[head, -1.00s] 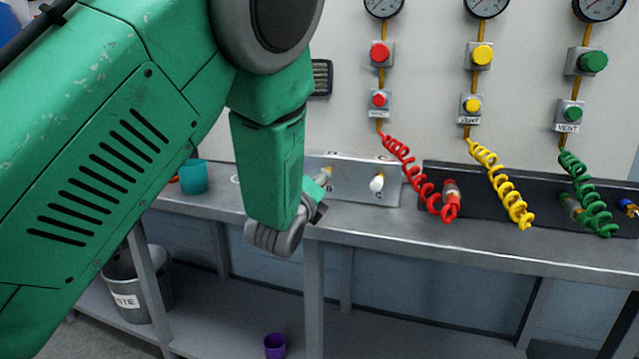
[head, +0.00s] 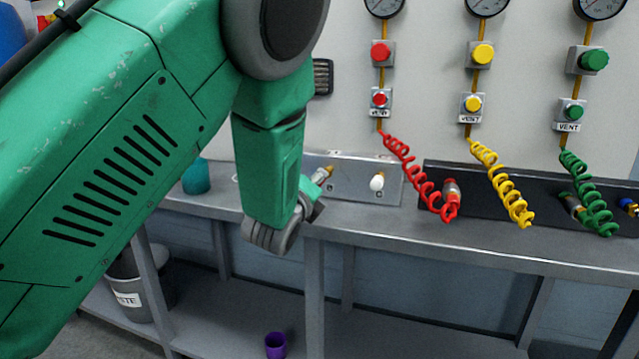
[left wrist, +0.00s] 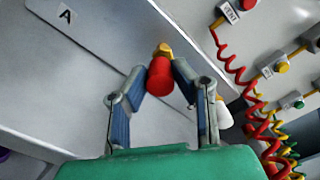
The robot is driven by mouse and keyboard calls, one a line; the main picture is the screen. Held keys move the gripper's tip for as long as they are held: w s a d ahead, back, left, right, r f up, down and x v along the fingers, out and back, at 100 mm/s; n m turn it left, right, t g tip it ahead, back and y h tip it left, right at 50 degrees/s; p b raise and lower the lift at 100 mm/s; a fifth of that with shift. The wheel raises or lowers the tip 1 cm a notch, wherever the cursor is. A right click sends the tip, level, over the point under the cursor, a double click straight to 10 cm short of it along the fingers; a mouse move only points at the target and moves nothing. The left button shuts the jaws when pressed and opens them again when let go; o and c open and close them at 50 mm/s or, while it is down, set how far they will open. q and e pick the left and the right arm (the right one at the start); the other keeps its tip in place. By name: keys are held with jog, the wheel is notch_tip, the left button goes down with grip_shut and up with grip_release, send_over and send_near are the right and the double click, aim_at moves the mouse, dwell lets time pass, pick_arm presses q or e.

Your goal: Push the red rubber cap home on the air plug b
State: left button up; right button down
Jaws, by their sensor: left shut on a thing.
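The red rubber cap (left wrist: 160,80) is between the fingertips of my left gripper (left wrist: 158,75) in the left wrist view. The gripper is shut on it. The brass air plug (left wrist: 163,50) shows just beyond the cap's far end, in line with it. The cap appears to meet the plug; how far it is on, I cannot tell. In the head view my left gripper (head: 311,194) is at the left part of the grey panel, and its own arm hides the cap. My right gripper is not in view.
A white cap (head: 377,182) sits on the neighbouring plug to the right. Red (head: 418,178), yellow (head: 500,185) and green (head: 588,195) coiled hoses hang further right. A teal cup (head: 196,177) stands on the bench at left. A purple cup (head: 275,345) is on the lower shelf.

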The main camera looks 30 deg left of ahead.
pick_arm(q)
jog(key=shift+d, duration=0.15)
jog(key=shift+w, duration=0.15)
dwell(0.4)
jog(key=shift+w, duration=0.25)
jog(key=shift+w+a, duration=0.2)
jog(key=shift+w, duration=0.4)
jog(key=o, duration=0.9)
jog(key=shift+s, duration=0.1)
